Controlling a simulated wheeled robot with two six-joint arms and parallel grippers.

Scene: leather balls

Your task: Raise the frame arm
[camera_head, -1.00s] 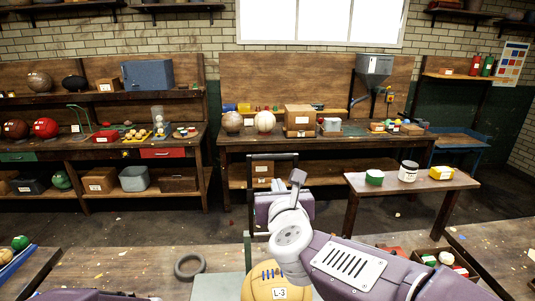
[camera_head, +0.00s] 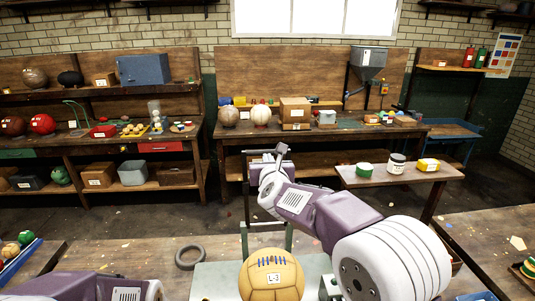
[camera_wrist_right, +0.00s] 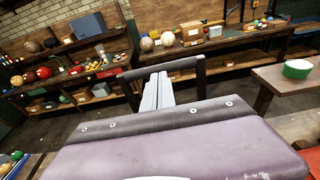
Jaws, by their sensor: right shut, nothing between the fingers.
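The frame arm is a dark U-shaped bar on two posts; its left post (camera_head: 245,190) rises above green uprights (camera_head: 243,240) behind the ball. It stands roughly upright. In the right wrist view its crossbar (camera_wrist_right: 184,67) runs across, right by my finger tips. My right gripper (camera_head: 281,150) is shut and empty, at the frame arm's top bar; I cannot tell if it touches. The fingers also show in the wrist view (camera_wrist_right: 156,90). A tan leather ball labelled L-3 (camera_head: 271,276) sits below, between the uprights. My left gripper is out of view.
A black ring (camera_head: 189,257) lies on the near bench, left of the ball. A small table (camera_head: 400,176) with a green tin, a white jar and a yellow box stands beyond on the right. Loaded workbenches line the back wall.

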